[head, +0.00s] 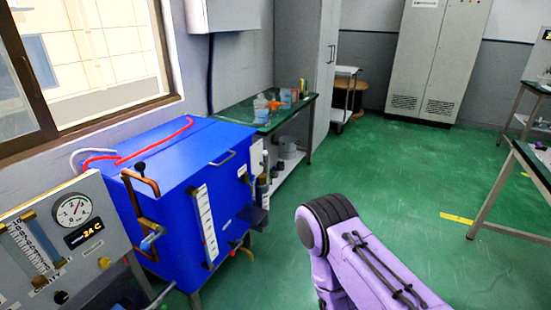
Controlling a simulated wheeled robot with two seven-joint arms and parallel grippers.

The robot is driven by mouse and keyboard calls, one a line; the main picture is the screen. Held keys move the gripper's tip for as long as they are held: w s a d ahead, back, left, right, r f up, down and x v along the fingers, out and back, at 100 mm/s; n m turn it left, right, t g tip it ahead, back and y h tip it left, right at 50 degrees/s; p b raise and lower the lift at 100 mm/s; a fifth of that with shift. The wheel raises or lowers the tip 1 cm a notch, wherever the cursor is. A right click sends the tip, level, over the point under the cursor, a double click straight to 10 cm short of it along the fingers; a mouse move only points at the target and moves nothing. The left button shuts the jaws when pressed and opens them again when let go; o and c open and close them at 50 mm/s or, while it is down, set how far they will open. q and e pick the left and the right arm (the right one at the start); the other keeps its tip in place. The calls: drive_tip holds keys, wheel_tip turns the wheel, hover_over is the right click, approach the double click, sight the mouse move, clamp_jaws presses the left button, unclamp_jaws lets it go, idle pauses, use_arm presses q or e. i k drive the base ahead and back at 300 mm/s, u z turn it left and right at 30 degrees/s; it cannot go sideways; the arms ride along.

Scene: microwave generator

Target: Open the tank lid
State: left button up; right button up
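The blue tank (185,195) stands left of centre, below the window. Its flat blue lid (175,150) lies level on top and looks shut. A small metal handle (223,158) sits at the lid's right edge. A red hose (155,140) lies across the top. My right arm shows as a purple link at the bottom centre-right, apart from the tank; its gripper is not seen. No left gripper can be made out.
A gauge panel (62,240) stands in front of the tank at left, with unclear dark parts beside it. A copper pipe (140,195) runs up the tank's front. A green-topped table (265,115) with bottles is behind.

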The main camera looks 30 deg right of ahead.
sight(171, 166)
drive_tip(key=z, duration=0.9)
drive_tip(key=k, duration=1.1)
drive_tip(key=u, duration=0.55)
drive_tip(key=i, duration=1.45)
drive_tip(key=z, duration=0.55)
